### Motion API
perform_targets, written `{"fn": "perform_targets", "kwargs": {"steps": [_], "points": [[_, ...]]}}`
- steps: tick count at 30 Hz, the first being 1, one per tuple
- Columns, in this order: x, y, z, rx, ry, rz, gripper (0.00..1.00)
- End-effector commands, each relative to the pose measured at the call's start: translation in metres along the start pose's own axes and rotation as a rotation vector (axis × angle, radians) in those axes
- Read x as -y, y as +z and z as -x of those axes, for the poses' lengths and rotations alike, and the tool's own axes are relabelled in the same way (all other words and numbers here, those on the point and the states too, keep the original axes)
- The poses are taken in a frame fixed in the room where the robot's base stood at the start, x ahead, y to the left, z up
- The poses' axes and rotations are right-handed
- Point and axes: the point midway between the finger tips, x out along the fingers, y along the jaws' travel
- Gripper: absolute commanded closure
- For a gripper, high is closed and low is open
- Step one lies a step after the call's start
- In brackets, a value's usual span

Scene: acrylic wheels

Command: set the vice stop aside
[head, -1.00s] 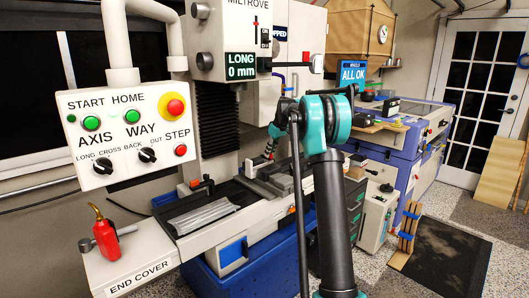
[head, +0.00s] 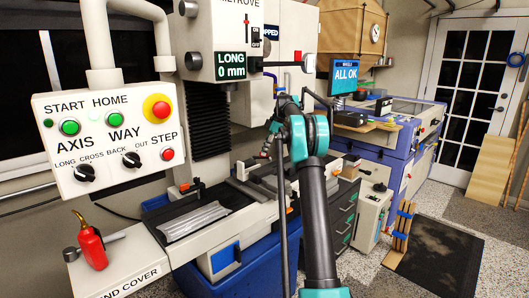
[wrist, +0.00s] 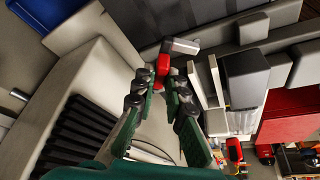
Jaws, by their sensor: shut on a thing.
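In the wrist view, my gripper (wrist: 163,78) is shut on a small red piece with a grey bar at its top, which I take as the vice stop (wrist: 164,62). The stop is between the fingertips, beside the grey metal blocks of the vice (wrist: 246,76). I cannot tell whether it touches anything below. In the head view, my gripper (head: 267,147) is small and partly hidden behind my arm, over the back of the machine table. The vice also shows there (head: 262,187), partly covered.
The machine table carries a tray with a silvery sheet (head: 195,221). A red oil can (head: 91,246) stands on the end cover (head: 130,268). The control panel (head: 110,140) overhangs the left. A drawer cabinet (head: 343,215) stands right of the machine. Open floor lies at right.

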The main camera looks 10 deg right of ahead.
Motion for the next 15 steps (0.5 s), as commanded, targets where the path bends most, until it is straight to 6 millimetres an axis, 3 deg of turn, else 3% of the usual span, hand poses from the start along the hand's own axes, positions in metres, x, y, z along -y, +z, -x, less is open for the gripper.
{"fn": "perform_targets", "kwargs": {"steps": [15], "points": [[-0.0081,-0.0003,0.0,0.001,-0.055,0.136,1.0]]}}
